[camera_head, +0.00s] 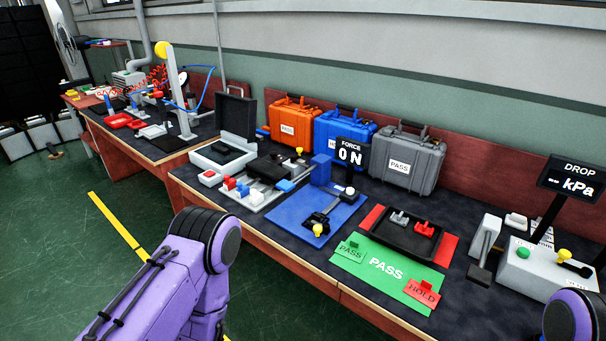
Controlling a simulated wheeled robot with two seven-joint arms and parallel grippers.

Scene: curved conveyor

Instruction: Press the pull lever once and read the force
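A blue force fixture (321,169) stands on a blue base (290,212) in the middle of the bench. A black display (350,153) above it reads "FORCE 0 N". A lever with a yellow knob (317,230) lies at the front of the blue base; I cannot tell which part is the pull lever's pressing end. My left arm shows as a purple link at the lower left, and part of my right arm shows at the lower right corner. Neither gripper is in view.
A green PASS mat (384,268) with PASS and HOLD tags and a black tray (372,233) lie right of the base. A grey box with a "DROP kPa" display (573,178) stands far right. Orange, blue and grey cases (408,160) line the back.

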